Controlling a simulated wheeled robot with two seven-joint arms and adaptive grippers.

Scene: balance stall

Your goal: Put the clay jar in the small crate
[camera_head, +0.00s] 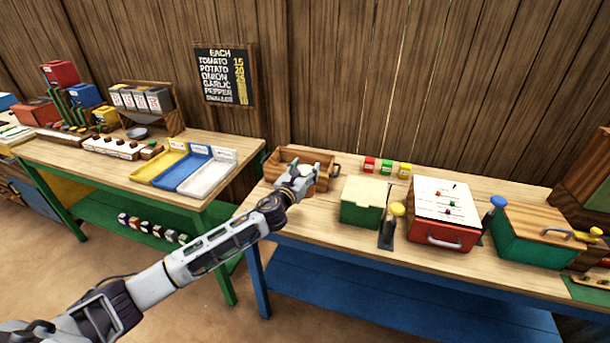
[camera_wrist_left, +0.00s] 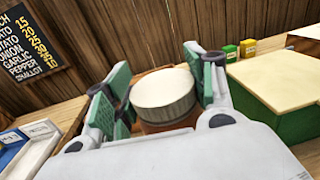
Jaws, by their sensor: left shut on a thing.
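The small crate (camera_head: 274,170) is an open wooden box at the back left of the right-hand table in the head view. My left gripper (camera_head: 299,176) is over its front part and hides some of it. In the wrist view, my left gripper (camera_wrist_left: 160,92) is shut on the clay jar (camera_wrist_left: 168,124), which has a brown body and a pale round lid. The jar is upright between the green-padded fingers. My right gripper is not in view.
A green box (camera_head: 364,201) with a pale lid stands right of the crate. Small red, green and yellow blocks (camera_head: 387,167) lie behind it. A red box (camera_head: 440,232) and a green wooden-lidded box (camera_head: 535,243) stand farther right. Coloured trays (camera_head: 190,168) lie on the left table.

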